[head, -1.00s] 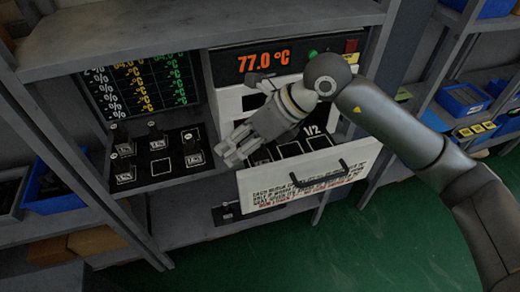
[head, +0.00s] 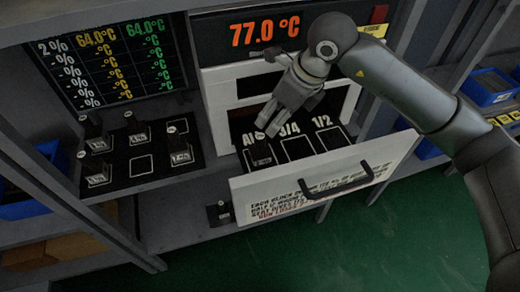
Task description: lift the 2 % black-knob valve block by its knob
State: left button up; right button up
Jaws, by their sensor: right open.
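Several small dark valve blocks with upright black knobs stand on a black tray (head: 150,184) on the left shelf. One is the front-left block (head: 97,172), another the right block (head: 180,150). Their labels are too small to read, so I cannot tell which is the 2 % one. My right gripper (head: 267,130) is open, pointing down over the left slot of the pulled-out drawer (head: 300,187). A small pale disc (head: 259,136) shows by its fingertips; whether a block is under them is hidden. My left gripper is not in view.
The drawer's 3/4 (head: 297,148) and 1/2 (head: 332,138) slots look empty. Another dark block (head: 218,213) sits on the lower shelf left of the drawer. A display board (head: 108,62) is above the tray. The drawer handle (head: 338,187) juts forward.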

aim_at(261, 137)
jog(key=x, duration=0.1)
jog(key=p+x, duration=0.1)
jog(key=x, duration=0.2)
jog(key=shift+s+a+f, duration=0.2)
jog(key=shift+s, duration=0.05)
jog(key=shift+a+f, duration=0.1)
jog(key=shift+f, duration=0.15)
jog(key=p+x, duration=0.3)
jog(key=x, duration=0.1)
jog(key=shift+s+a+f, duration=0.1)
jog(key=shift+s+f, duration=0.05)
jog(key=shift+a+f, duration=0.15)
jog(key=shift+f, duration=0.45)
jog(key=shift+r, duration=0.1)
grip_shut()
